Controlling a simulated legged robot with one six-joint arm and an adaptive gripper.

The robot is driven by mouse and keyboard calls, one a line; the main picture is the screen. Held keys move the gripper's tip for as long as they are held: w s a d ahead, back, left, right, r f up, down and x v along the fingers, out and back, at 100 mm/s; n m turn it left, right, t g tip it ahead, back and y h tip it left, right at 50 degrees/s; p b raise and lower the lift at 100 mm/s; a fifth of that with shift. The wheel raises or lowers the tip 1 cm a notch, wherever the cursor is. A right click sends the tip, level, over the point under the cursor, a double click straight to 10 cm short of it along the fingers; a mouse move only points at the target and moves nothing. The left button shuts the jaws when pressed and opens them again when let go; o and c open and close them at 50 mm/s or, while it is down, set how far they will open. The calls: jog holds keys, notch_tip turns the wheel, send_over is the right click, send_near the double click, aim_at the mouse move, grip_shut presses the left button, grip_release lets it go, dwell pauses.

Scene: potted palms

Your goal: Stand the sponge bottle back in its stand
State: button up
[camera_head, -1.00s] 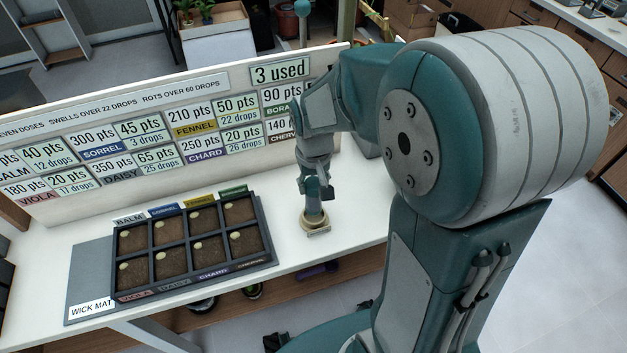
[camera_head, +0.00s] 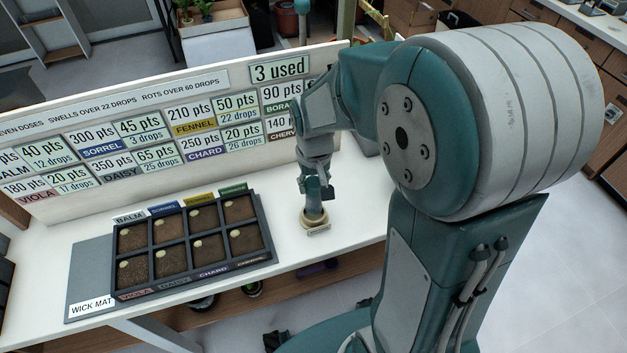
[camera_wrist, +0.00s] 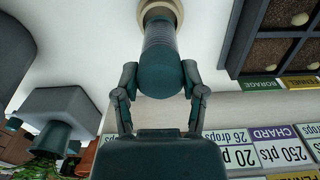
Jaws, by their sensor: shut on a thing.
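The sponge bottle (camera_wrist: 161,48) is a grey ribbed cylinder with a dark teal rounded end, seen in the wrist view. My gripper (camera_wrist: 160,76) is shut on it, one finger on each side of the teal end. The far end of the bottle is at the cream ring-shaped stand (camera_wrist: 160,10); its seating inside the ring is hidden. In the head view my gripper (camera_head: 314,188) points down right above the stand (camera_head: 314,222), which has a small label in front. The bottle looks upright there, mostly hidden by my gripper.
A dark tray (camera_head: 190,285) with soil compartments and pale seeds stands on the grey wick mat (camera_head: 88,262) to the left. A board (camera_head: 130,95) with points and drops labels runs along the back. The white tabletop (camera_head: 355,205) is clear right of the stand.

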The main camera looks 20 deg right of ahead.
jog(key=shift+f, duration=1.5)
jog(key=o, duration=1.2)
jog(key=shift+o, duration=0.2)
jog(key=shift+o, duration=0.4)
